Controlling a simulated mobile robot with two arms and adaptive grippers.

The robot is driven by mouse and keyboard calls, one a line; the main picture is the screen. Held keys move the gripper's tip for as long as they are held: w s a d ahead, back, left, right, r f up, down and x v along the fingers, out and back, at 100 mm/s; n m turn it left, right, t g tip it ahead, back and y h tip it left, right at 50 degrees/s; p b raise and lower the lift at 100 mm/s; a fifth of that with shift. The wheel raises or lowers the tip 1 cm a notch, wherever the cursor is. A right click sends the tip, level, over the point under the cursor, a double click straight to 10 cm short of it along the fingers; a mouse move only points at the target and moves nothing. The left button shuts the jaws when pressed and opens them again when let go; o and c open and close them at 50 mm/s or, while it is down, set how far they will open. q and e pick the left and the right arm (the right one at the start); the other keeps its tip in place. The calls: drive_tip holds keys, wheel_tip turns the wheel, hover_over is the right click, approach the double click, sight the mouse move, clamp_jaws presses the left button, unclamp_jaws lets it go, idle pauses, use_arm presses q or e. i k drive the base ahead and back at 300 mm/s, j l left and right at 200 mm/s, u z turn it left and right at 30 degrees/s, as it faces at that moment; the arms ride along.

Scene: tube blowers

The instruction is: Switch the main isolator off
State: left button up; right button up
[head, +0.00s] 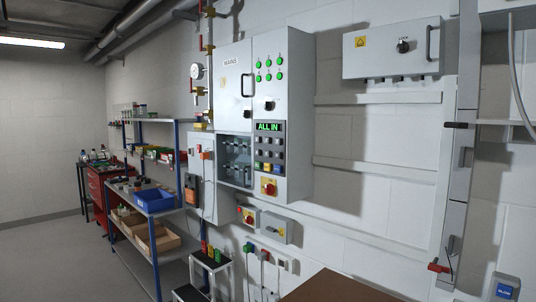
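A grey cabinet labelled MAINS (231,63) hangs on the wall at the picture's centre. Its door has a black handle (247,84) and a black knob (247,113). The panel to its right has several lit green lamps, another black knob (269,105) and an ALL IN display (269,126). A red-and-yellow rotary switch (269,187) sits low on that panel. A second red-and-yellow switch (248,215) is on a small box below. I cannot tell which of these is the main isolator, and the switch positions are too small to read. Neither gripper is in view.
A grey wall box (390,60) with a black rotary knob and handle is at the upper right. Blue-framed shelving (157,245) with bins stands left. A black-topped step stool (209,260) is below the cabinet. A brown surface (335,288) is at the bottom.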

sight(269, 189)
drive_tip(key=i+j+z, duration=0.1)
drive_tip(key=j, duration=0.25)
drive_tip(key=i+j+z, duration=0.1)
drive_tip(key=i+j, duration=0.2)
drive_tip(key=i+j+z, duration=0.1)
drive_tip(key=j, duration=0.35)
drive_tip(key=i+j+z, duration=0.1)
drive_tip(key=i+j, duration=0.15)
drive_tip(key=j, duration=0.15)
drive_tip(key=i+j+z, duration=0.1)
drive_tip(key=j, duration=0.3)
drive_tip(key=i, duration=0.05)
